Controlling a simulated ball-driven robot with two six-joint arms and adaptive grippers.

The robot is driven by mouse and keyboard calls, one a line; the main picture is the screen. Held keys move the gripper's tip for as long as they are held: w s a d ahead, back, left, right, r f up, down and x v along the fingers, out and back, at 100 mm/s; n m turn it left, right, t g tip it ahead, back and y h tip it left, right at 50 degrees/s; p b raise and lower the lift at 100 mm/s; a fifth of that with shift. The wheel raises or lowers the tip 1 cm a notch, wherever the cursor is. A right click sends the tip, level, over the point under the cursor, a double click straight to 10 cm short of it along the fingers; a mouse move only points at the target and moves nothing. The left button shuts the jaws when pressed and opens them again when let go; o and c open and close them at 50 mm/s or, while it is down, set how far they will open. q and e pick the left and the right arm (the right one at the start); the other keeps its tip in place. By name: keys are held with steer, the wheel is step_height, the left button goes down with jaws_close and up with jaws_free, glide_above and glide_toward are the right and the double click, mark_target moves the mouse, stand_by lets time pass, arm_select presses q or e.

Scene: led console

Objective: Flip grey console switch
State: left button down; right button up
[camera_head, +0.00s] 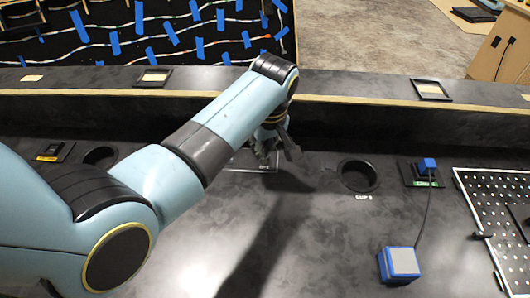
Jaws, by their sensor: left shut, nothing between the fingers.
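My left arm reaches in from the left across the dark grey console (330,240). My left gripper (278,158) is shut and empty, low over the middle of the console. It is just in front of the raised back ledge. A small plate with a pale outline and label (240,162) lies under and beside the gripper. The gripper and arm cover much of this plate, so I cannot make out a switch on it or tell whether the fingers touch it. My right gripper is not in view.
A round cup hole (359,176) is right of the gripper. Further right are a blue plug (427,165) with a cable, a blue-and-white block (400,263) and a perforated board (500,205). A small black panel (53,151) is at the left. The front middle is clear.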

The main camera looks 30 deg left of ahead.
arm_select(q)
steer(key=shift+f, duration=0.15)
steer(key=shift+f, duration=0.55)
steer(key=shift+f+b, duration=0.5)
steer(key=shift+f, duration=0.1)
steer(key=shift+f, duration=0.2)
steer(key=shift+w, duration=0.1)
steer(key=shift+w+a, duration=0.15)
steer(key=shift+w, duration=0.1)
steer(key=shift+w+a+b, duration=0.35)
steer(key=shift+w+b, duration=0.2)
steer(key=shift+w, duration=0.15)
